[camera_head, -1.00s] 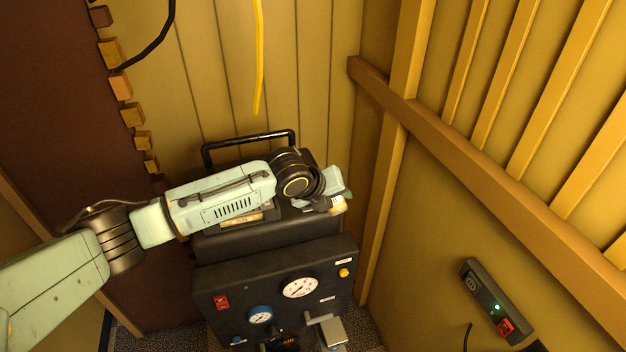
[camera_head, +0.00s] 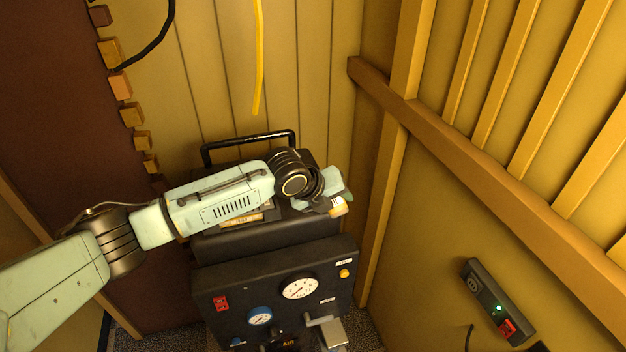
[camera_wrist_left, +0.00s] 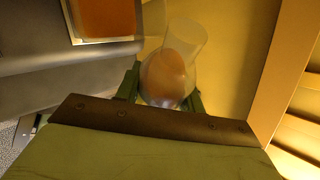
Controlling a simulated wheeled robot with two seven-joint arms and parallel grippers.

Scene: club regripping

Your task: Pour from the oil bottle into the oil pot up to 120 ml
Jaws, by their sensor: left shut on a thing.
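My left gripper (camera_head: 328,204) is above the right end of the black machine's top. In the left wrist view its green fingers (camera_wrist_left: 166,88) are shut on a clear, rounded oil bottle (camera_wrist_left: 184,40) with amber liquid in it. The bottle looks tilted. Beside it at the upper left is a square, pale-rimmed vessel (camera_wrist_left: 105,40) with amber liquid, which looks like the oil pot. I cannot read its level or see a stream. In the head view a small pale-orange patch (camera_head: 339,207) shows by the gripper; I cannot tell which vessel it is. My right gripper is out of view.
The black machine (camera_head: 215,290) has gauges (camera_head: 299,287), a red switch and a handle (camera_head: 248,143) behind my arm. A wooden wall with a beam (camera_head: 480,180) stands close on the right. A yellow hose (camera_head: 258,60) hangs behind. A control box (camera_head: 495,300) is at lower right.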

